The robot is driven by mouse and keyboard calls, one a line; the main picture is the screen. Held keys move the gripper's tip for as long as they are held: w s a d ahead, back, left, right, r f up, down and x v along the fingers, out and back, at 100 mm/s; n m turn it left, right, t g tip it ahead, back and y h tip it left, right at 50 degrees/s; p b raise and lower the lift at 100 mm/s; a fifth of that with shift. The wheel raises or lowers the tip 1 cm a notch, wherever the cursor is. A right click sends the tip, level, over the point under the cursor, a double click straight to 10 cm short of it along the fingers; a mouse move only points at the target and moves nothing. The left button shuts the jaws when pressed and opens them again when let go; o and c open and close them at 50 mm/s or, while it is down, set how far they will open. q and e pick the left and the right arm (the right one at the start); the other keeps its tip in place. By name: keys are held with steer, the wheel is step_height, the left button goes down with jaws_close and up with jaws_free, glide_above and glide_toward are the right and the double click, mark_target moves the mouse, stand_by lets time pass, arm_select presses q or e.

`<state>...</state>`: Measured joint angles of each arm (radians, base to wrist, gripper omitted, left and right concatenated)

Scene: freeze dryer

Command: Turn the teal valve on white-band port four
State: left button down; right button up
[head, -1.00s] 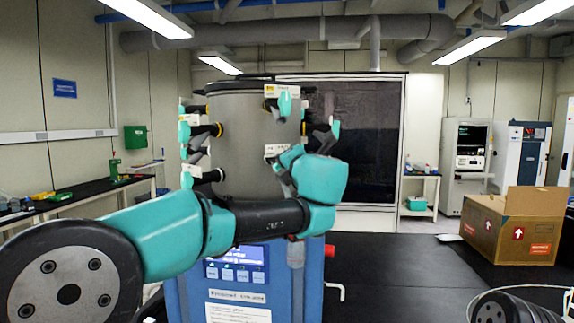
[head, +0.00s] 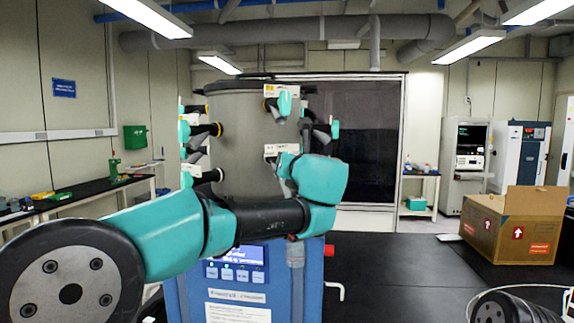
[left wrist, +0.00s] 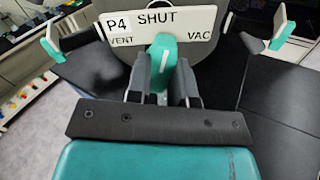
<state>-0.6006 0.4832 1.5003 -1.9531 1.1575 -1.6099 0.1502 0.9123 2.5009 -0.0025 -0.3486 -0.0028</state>
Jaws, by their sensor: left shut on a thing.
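The teal valve (left wrist: 162,58) shows in the left wrist view below a white plate (left wrist: 158,22) reading P4, SHUT, VENT and VAC. Its white line runs nearly upright, toward SHUT. My left gripper (left wrist: 162,82) is shut on this valve, one dark finger on each side. In the head view, my left gripper's teal body (head: 318,180) hides most of the port, and the plate (head: 280,151) shows above it on the grey drum (head: 236,140). My right gripper is not in view.
Another teal valve (head: 284,103) sits above on the drum's front. More valves stick out at the left (head: 185,131) and right (head: 335,130) sides. The blue dryer base (head: 300,285) is below. A cardboard box (head: 512,228) stands on the black bench at right.

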arm_select(q)
steer(key=n, duration=0.7)
steer(key=shift+d, duration=0.1)
steer(key=n, duration=0.4)
steer(key=shift+w+n, duration=0.1)
steer(key=shift+n, duration=1.9)
steer(key=c, duration=1)
jaws_free()
steer(key=shift+d, duration=0.1)
steer(key=v, duration=1.7)
